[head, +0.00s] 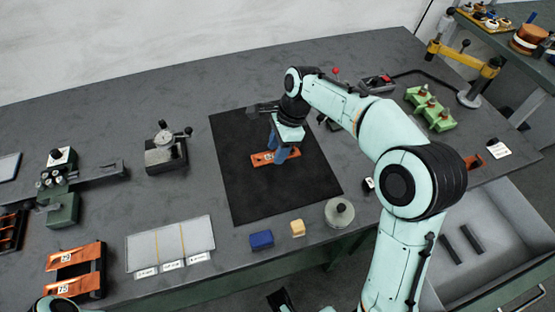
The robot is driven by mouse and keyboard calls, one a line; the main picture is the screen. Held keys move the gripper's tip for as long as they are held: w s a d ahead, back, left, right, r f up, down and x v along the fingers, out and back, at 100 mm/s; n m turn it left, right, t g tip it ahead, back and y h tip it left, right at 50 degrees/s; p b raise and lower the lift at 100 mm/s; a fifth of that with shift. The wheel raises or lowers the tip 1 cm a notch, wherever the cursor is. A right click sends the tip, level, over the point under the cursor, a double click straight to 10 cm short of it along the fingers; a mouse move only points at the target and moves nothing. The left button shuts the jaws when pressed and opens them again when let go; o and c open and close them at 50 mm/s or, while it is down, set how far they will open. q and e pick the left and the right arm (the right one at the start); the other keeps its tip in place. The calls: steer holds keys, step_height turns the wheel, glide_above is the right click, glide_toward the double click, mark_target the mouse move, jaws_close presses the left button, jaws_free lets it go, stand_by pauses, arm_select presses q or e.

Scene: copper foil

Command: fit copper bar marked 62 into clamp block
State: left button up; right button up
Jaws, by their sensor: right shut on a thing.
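My right gripper (281,157) reaches down over the black mat (245,193), its blue fingers shut on an orange copper bar (261,160). The bar lies at or just above the mat; its contact with the mat cannot be made out. A small pale label shows on it, too small to read. Two more orange pieces (68,258) marked 75 lie at the front left. I cannot tell for certain which fixture is the clamp block; a grey block with a knob (164,154) stands left of the mat. My left gripper is not clearly visible.
A green fixture (62,207) stands at the left. Green blocks (430,109) and a yellow-armed stand (467,68) are at the right. The mat's front is clear.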

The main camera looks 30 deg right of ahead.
mark_target(278, 166)
steer(key=shift+f+b, duration=0.45)
steer(key=shift+f, duration=1.9)
steer(key=shift+f, duration=0.1)
steer(key=o, duration=1.2)
steer(key=p+v, duration=0.2)
steer(key=v, duration=1)
steer(key=shift+p, duration=0.3)
steer(key=shift+a, duration=0.1)
